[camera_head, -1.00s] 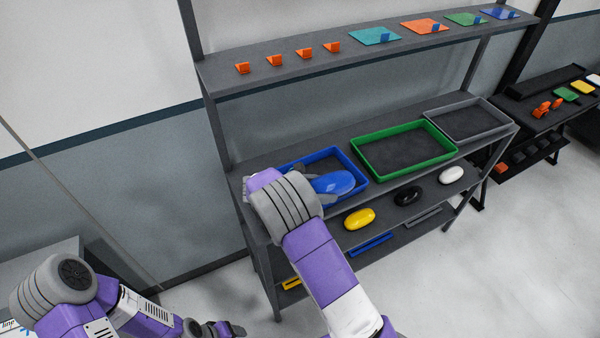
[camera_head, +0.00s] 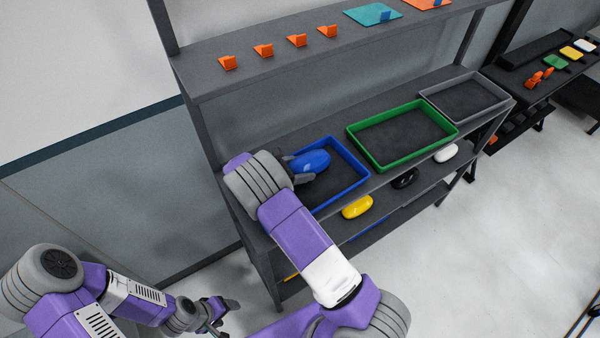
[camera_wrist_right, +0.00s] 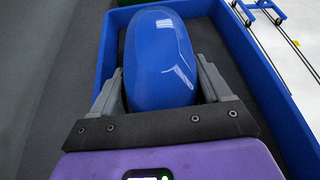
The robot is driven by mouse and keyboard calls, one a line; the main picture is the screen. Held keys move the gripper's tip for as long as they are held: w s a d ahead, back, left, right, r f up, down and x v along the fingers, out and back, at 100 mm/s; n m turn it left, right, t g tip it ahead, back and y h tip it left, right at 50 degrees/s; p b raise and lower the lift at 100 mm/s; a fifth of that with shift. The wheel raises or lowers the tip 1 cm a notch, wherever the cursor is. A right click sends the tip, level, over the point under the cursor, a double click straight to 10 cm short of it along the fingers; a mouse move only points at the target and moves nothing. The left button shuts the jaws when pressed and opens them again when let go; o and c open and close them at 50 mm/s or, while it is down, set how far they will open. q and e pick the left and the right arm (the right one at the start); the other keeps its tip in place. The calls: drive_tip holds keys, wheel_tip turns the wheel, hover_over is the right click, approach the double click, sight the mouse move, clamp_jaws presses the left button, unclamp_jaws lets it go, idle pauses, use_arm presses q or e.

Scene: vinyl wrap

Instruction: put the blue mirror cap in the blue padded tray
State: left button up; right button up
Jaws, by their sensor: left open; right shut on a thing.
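The blue mirror cap (camera_head: 313,161) is a glossy rounded shell. My right gripper (camera_head: 299,168) is shut on it, with one finger on each side, as the right wrist view shows for the cap (camera_wrist_right: 160,62). The blue padded tray (camera_head: 355,189) stands at the left end of the shelf's middle level, with a dark floor. The cap is over the tray's back left part; I cannot tell whether it touches the floor. The tray's blue wall (camera_wrist_right: 283,100) runs around it in the wrist view. My left gripper (camera_head: 222,313) is open and empty, low at the left, away from the shelf.
A green tray (camera_head: 390,163) and a grey tray (camera_head: 480,117) stand empty to the right. Yellow (camera_head: 357,207), black (camera_head: 404,179) and white (camera_head: 446,153) caps lie on the level below. The upper shelf (camera_head: 220,88), with orange pieces, overhangs behind.

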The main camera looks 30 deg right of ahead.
wheel_tip(320, 180, down, 2)
drive_tip(key=shift+w+f, duration=0.1)
drive_tip(key=shift+f, duration=0.05)
